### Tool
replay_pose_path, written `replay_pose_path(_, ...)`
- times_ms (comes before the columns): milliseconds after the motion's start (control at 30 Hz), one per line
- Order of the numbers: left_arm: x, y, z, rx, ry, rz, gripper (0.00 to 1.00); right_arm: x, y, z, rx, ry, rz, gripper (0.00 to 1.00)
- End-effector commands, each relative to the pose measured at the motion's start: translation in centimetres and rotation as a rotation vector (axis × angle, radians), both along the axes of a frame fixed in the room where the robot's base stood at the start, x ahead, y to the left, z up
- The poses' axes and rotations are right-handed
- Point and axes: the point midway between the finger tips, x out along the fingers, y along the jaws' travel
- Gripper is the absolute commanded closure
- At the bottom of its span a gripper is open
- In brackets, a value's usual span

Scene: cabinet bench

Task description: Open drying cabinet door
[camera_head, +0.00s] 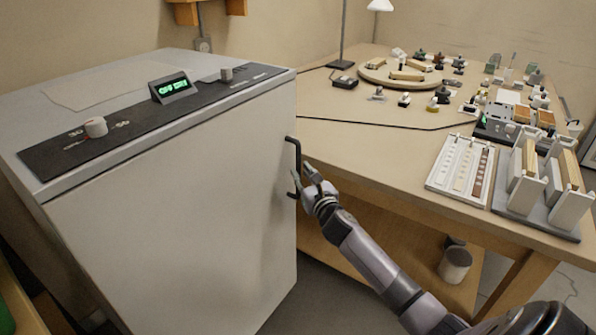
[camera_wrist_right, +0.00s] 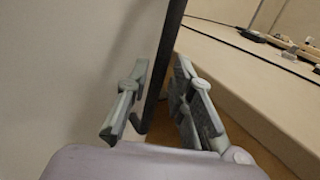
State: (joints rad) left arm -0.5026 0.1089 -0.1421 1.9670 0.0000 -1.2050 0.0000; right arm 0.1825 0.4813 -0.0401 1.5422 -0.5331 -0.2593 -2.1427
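The drying cabinet (camera_head: 165,105) is a light grey box at the left of the head view. Its door (camera_head: 190,205) looks shut and flat against the body. A black bar handle (camera_head: 293,150) stands upright at the door's right edge. My right gripper (camera_head: 303,176) is at the handle's lower half. In the right wrist view the dark handle (camera_wrist_right: 163,70) runs between the two grey fingers of the right gripper (camera_wrist_right: 163,98). The fingers are apart, one on each side of the bar, with gaps showing. My left gripper is not in view.
The cabinet top has a dark panel with knobs and a green-lit display (camera_head: 172,87). A wooden bench (camera_head: 375,150) at the right carries a round board, small parts, a white tray (camera_head: 460,168) and racks. A can (camera_head: 455,265) stands on the shelf below.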

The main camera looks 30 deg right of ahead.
Motion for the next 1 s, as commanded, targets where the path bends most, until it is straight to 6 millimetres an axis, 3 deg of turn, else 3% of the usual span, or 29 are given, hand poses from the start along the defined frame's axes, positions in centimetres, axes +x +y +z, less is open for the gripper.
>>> replay_pose_path(200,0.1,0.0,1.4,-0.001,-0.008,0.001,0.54,2.5,-0.5,-0.1,0.0,0.0,0.0,0.79)
replay_pose_path(567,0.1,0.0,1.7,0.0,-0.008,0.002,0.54,3.0,-0.6,0.0,0.001,0.0,0.001,0.79)
replay_pose_path(900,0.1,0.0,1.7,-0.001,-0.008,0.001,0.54,3.0,-0.6,0.0,0.001,0.0,0.001,1.0)
replay_pose_path(1000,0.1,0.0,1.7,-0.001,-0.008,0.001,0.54,3.0,-0.6,0.0,0.001,0.0,0.001,1.0)
